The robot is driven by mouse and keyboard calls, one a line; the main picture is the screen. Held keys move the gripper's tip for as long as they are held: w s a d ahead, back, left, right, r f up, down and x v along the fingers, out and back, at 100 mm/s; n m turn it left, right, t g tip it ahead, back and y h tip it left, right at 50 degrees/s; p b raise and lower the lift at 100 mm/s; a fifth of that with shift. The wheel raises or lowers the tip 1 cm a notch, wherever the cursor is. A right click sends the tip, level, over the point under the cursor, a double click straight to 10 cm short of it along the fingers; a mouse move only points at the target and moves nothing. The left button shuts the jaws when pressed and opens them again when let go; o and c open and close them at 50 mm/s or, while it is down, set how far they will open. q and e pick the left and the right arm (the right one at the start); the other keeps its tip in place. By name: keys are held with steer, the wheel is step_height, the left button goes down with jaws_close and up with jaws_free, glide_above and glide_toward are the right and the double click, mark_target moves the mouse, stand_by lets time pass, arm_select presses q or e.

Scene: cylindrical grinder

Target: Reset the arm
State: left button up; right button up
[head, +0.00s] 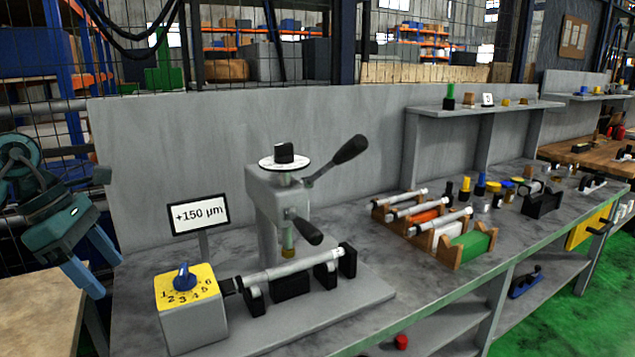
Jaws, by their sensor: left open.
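My left gripper (108,278) is at the left edge of the head view, with teal and dark links behind it. Its two blue fingers point down and are apart, with nothing between them. It hangs beside the left end of the grey bench, near the corner of a wooden table top. My right gripper is not in view.
The grinder model (280,205) stands on the bench, with a metal shaft (295,265) on black supports. A yellow-topped dial box (188,300) and a "+150 µm" sign (199,214) are nearest my left gripper. A colored rack (440,228) holds several shafts. A wall shelf (485,108) is behind.

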arm_select(q)
steer(key=s+d+f+n+t+h+p, duration=0.1)
steer(key=s+d+f+n+t+h, duration=0.15)
steer(key=d+n+h, duration=0.75)
steer(key=s+d+f+n+t+h+p, duration=0.1)
steer(key=d+f+h+p, duration=0.3)
steer(key=d, duration=1.1)
steer(key=s+a+f+n+t+y, duration=0.15)
steer(key=f+n+t+y, duration=0.4)
steer(key=n, duration=0.75)
steer(key=s+a+f+n+t+y, duration=0.15)
steer(key=f+n+t+y, duration=0.45)
steer(key=n, duration=0.8)
steer(key=s+a+f+n+g+y, duration=0.1)
steer(key=s+f+n+g+y, duration=0.2)
steer(key=s+f+n, duration=0.6)
step_height(320, 180, down, 4)
steer(key=s+g, duration=0.2)
steer(key=shift+s+a+r+n+g, duration=0.15)
steer(key=shift+s+a+n+g, duration=0.15)
steer(key=shift+s+g, duration=0.1)
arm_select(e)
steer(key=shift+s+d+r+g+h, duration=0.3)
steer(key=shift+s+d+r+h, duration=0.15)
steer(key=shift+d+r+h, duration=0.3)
